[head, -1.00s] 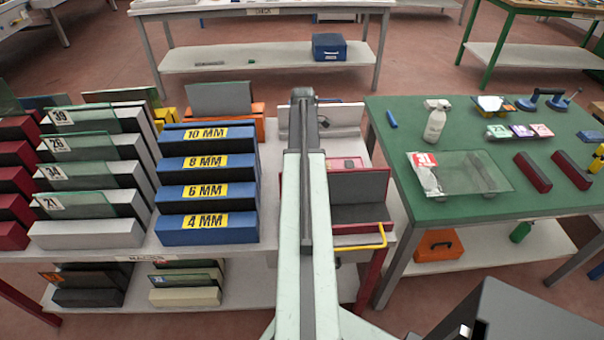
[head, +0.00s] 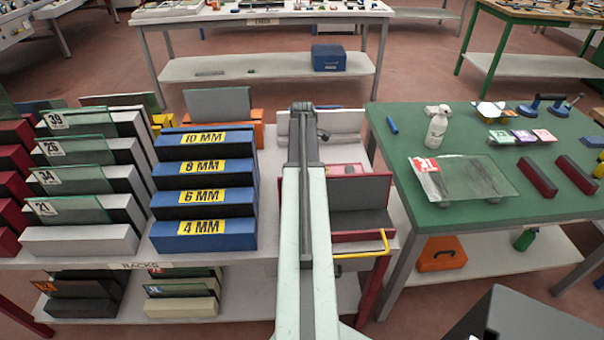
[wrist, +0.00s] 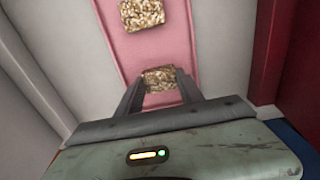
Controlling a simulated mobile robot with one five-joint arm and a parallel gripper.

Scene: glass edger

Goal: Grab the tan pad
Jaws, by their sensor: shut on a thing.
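In the wrist view a tan, brown-speckled pad (wrist: 160,78) sits between the fingertips of my gripper (wrist: 160,84). The gripper is shut on it, one finger at each side. The pad is over a pink strip or tray floor; I cannot tell whether it still touches it. A second speckled pad of similar colour (wrist: 142,14) lies farther up the same pink surface (wrist: 163,45), apart from the gripper. In the head view my arm hides the gripper and the held pad.
Pale walls flank the pink surface on the left, and a red wall (wrist: 267,50) stands close on the right. In the head view blue racks (head: 203,235) stand left of my arm. A red-edged grey holder (head: 358,190) and a green table (head: 470,215) are to the right.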

